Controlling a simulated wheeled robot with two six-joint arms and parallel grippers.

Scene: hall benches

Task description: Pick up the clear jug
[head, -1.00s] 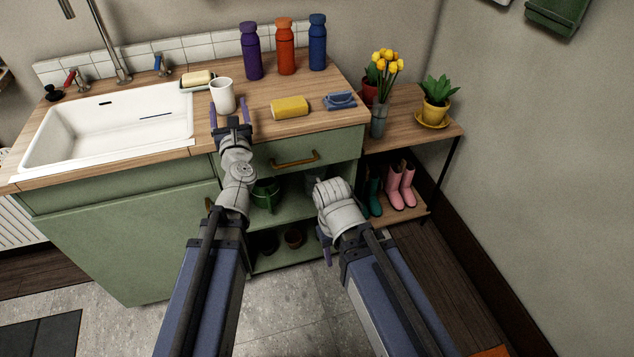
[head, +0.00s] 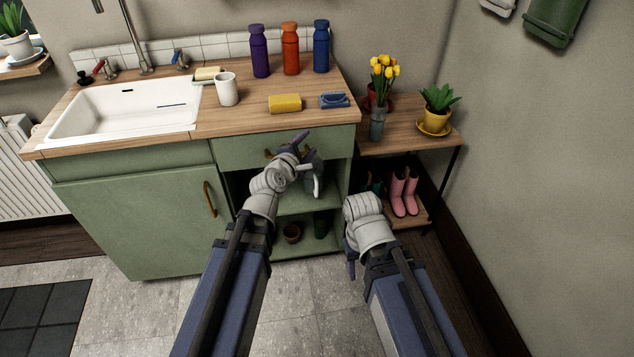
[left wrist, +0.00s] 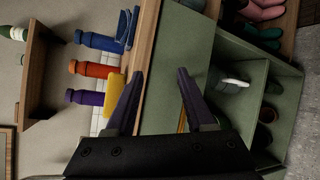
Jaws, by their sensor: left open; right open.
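A greyish see-through vessel with a pale handle, which looks like the clear jug (head: 317,184), stands on the upper open shelf of the green cabinet. My left gripper and wrist partly cover it in the head view. In the left wrist view the jug (left wrist: 230,84) stands in the shelf opening, right of the fingers and apart from them. My left gripper (head: 309,150) is open and empty in front of the drawer, close above the jug; its two fingers (left wrist: 160,76) are spread. My right gripper (head: 351,268) is low right of the cabinet, open, pointing down, partly hidden by its wrist.
The drawer (left wrist: 166,105) and countertop edge are close to my left fingers. Dark pots (head: 292,233) stand on the lower shelf. A side table (head: 415,131) with plants and boots (head: 404,192) is at right.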

